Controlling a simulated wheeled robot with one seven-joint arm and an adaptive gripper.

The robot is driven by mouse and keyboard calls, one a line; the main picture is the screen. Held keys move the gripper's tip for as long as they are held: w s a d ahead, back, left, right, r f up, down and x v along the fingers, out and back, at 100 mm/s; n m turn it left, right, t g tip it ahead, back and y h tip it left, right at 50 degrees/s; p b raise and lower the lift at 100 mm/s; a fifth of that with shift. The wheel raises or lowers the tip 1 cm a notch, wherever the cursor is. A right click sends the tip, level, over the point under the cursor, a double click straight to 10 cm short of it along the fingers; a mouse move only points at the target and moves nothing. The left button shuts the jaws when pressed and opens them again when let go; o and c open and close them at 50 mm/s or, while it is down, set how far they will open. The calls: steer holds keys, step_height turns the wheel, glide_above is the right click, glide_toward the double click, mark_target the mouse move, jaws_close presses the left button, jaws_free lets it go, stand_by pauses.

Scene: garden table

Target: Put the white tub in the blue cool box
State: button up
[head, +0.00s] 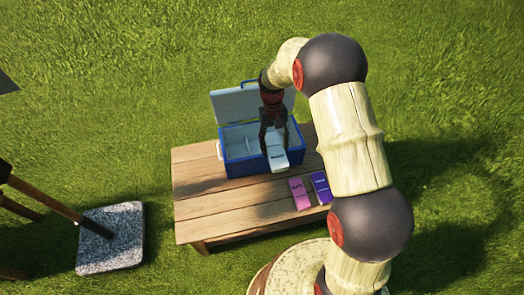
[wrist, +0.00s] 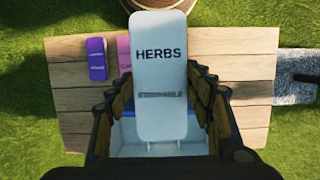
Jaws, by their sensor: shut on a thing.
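The white tub (head: 277,156) is held in my gripper (head: 273,140), over the front right part of the blue cool box. In the wrist view the white tub (wrist: 160,75) shows the word HERBS and lies between the two fingers of my gripper (wrist: 165,105), which is shut on it. The blue cool box (head: 236,168) stands on the wooden table with its lid open at the back. Its pale inside (wrist: 130,149) shows below the tub in the wrist view. The head view does not show clearly whether the tub is above the rim or partly inside.
A pink tub (head: 300,194) and a purple tub (head: 321,187) lie on the wooden table (head: 205,208) in front of the box, to the right. The table's left front is clear. A stone slab (head: 110,255) with a post lies on the grass at left.

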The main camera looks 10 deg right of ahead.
steer(key=shift+r, duration=0.6)
steer(key=shift+d+f, duration=0.1)
steer(key=shift+f, duration=0.1)
